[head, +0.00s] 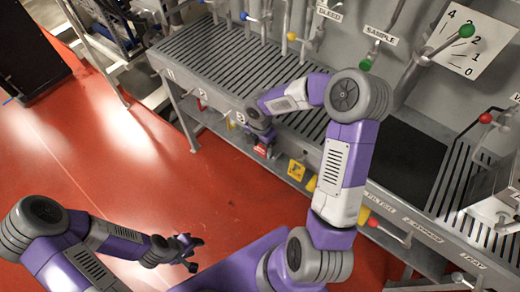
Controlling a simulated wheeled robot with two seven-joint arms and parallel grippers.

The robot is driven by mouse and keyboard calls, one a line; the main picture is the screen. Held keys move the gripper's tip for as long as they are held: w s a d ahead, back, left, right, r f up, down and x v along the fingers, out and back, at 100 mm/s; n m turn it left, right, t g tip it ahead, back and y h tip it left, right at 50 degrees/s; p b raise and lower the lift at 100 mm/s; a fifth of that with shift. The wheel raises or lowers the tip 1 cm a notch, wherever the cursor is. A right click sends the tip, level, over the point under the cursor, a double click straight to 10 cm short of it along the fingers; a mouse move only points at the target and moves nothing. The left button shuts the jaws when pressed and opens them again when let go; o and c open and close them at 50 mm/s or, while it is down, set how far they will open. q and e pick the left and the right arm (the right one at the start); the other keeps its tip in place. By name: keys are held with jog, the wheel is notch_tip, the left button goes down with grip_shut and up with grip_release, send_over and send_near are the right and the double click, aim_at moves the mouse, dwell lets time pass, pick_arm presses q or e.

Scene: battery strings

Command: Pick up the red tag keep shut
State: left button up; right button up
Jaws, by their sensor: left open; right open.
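A small red tag (262,151) is at the front edge of the slatted bench, in the middle of the head view. Its lettering is too small to read. My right gripper (264,142) is open, just above the tag and partly in front of it. I cannot tell whether the fingers touch the tag or stand around it. My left gripper (194,253) is open and empty, low over the red floor and well away from the tag.
Yellow tags (296,170) hang along the same bench front, right of the red one. The slatted bench (205,58) runs across the scene, with pipes and coloured valve handles behind it. A dark panel (408,160) lies right of my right arm. The red floor (90,150) at left is clear.

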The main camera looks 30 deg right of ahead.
jog(key=c, duration=1.1)
jog(key=shift+r, duration=0.1)
jog(key=shift+r+p, duration=0.45)
jog(key=shift+r, duration=0.1)
jog(key=shift+a+r, duration=0.15)
jog(key=shift+r, duration=0.15)
jog(key=s+a, duration=0.3)
jog(key=a, duration=0.5)
jog(key=s+a, duration=0.4)
jog(key=a, duration=0.4)
jog(key=w+d+r+m+p, duration=0.1)
jog(key=d+m, duration=0.1)
jog(key=m, duration=0.5)
jog(key=w+d+r+m+p, duration=0.1)
jog(key=w+d+m, duration=0.1)
jog(key=m, duration=0.6)
jog(key=w+d+r+m, duration=0.1)
jog(key=w+d+m, duration=0.1)
jog(key=d+m, duration=0.2)
jog(key=shift+m+p, duration=0.4)
jog(key=shift+m, duration=1.4)
